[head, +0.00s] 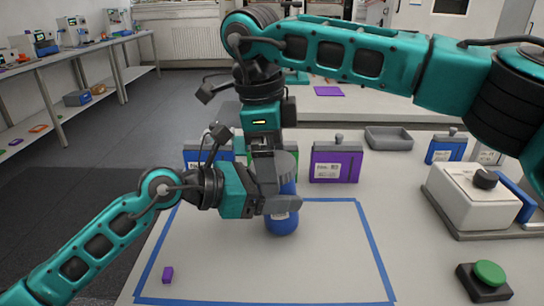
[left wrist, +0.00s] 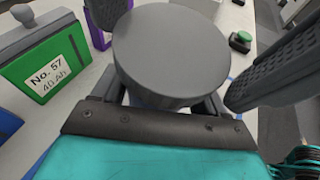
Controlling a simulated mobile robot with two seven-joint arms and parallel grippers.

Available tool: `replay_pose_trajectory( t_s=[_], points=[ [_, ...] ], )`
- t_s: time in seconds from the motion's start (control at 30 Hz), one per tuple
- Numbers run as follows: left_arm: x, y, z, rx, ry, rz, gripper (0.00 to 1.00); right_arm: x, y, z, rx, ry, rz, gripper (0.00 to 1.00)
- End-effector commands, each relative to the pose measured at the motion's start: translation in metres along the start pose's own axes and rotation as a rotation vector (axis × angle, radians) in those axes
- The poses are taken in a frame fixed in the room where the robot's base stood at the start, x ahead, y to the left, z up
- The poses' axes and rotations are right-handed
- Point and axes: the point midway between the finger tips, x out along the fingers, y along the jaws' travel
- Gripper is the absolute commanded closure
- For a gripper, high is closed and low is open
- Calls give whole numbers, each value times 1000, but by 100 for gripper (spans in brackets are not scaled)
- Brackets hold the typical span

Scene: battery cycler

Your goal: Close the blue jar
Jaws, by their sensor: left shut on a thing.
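The blue jar (head: 282,224) stands upright inside the blue tape outline. My left gripper (head: 282,203) is shut around its body from the left. A grey round lid (head: 287,163) sits at the jar's mouth; whether it is seated or screwed down cannot be told. In the left wrist view the lid (left wrist: 170,58) fills the middle and hides the jar. My right gripper (head: 262,152) points down from above, just left of the lid in the head view. Its fingers are partly hidden, so its opening and any contact with the lid are unclear.
Blue, green and purple battery cases stand behind the jar, the purple one (head: 335,163) to its right. A small purple block (head: 168,274) lies front left. A white device (head: 470,198) and a green button (head: 489,273) are at right. The front of the taped area is mostly clear.

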Motion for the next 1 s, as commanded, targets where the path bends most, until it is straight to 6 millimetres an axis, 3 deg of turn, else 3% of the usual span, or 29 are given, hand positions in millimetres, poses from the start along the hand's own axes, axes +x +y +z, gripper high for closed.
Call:
replay_pose_trajectory(
  t_s=[0.27, 0.63, 1.0],
  points=[
    [0, 0, 1, 1, -3, 0, 100, -2, 0, 0, 0, 0, -1, 0],
    [0, 0, 1, 1, -3, 0, 100, -43, 0, 0, 0, 0, -1, 0],
    [0, 0, 1, 1, -3, 0, 100, -46, 0, 0, -16, 0, 0, 0]
  ],
)
